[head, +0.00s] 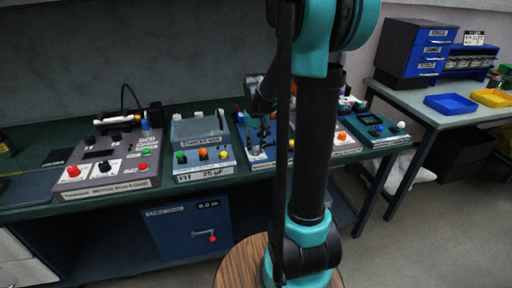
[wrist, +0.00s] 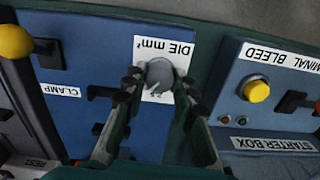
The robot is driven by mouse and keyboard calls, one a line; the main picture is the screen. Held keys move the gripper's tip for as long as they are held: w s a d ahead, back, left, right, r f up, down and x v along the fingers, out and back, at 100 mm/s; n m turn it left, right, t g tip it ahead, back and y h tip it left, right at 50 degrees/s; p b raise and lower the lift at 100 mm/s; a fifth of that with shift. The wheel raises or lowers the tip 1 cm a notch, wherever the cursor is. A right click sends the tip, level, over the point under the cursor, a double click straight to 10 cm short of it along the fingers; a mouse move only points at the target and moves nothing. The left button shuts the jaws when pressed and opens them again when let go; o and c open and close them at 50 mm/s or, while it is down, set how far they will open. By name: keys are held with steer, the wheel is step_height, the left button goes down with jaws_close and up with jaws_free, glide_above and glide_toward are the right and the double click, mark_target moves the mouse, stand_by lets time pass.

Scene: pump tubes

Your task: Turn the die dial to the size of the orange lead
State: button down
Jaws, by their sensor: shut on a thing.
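The grey die dial (wrist: 160,72) sits on a blue panel (wrist: 88,40), next to a white label (wrist: 165,47) reading DIE mm², upside down in the wrist view. My gripper (wrist: 160,85) is shut on the dial, one finger on each side of it. A printed size beside the dial looks like 25, but it is partly hidden. In the head view my gripper (head: 257,112) is over the blue station in the middle of the bench, partly behind my arm. I cannot pick out the orange lead in either view.
The STARTER BOX panel (wrist: 228,105) with a yellow button (wrist: 257,91) stands alongside.

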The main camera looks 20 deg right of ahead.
mark_target(256, 148)
steer(key=shift+m, duration=0.6)
steer(key=c, duration=1.2)
jaws_free()
step_height(256, 148, up, 12)
